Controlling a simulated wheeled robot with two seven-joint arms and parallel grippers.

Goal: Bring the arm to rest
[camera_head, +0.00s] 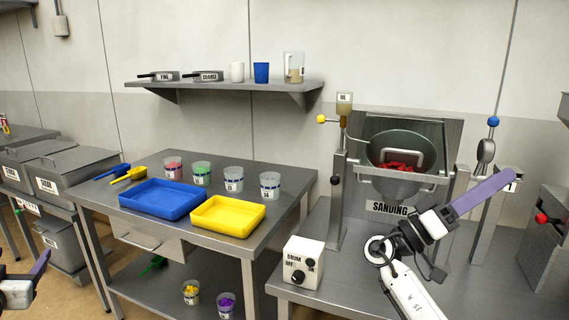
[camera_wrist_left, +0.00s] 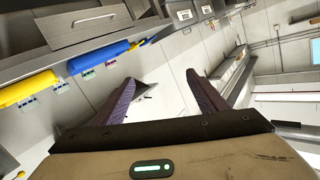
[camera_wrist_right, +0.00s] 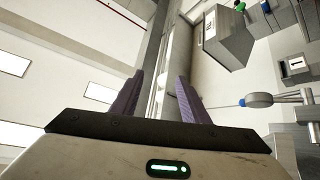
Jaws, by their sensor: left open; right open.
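My right gripper (camera_head: 484,190) is raised in front of the sanding drum machine, its purple fingers pointing up and to the right. In the right wrist view its two fingers (camera_wrist_right: 158,100) stand apart with nothing between them. My left gripper (camera_head: 38,268) shows only in part at the lower left edge of the head view. In the left wrist view its purple fingers (camera_wrist_left: 158,100) are spread and empty. Neither gripper touches anything that I can see.
A steel table holds a blue tray (camera_head: 133,210), a yellow tray (camera_head: 205,227) and several cups. A drum (camera_head: 380,150) labelled SANDING stands behind my right arm. A control box (camera_head: 303,262) stands on the machine's bench. A shelf (camera_head: 215,87) hangs on the wall.

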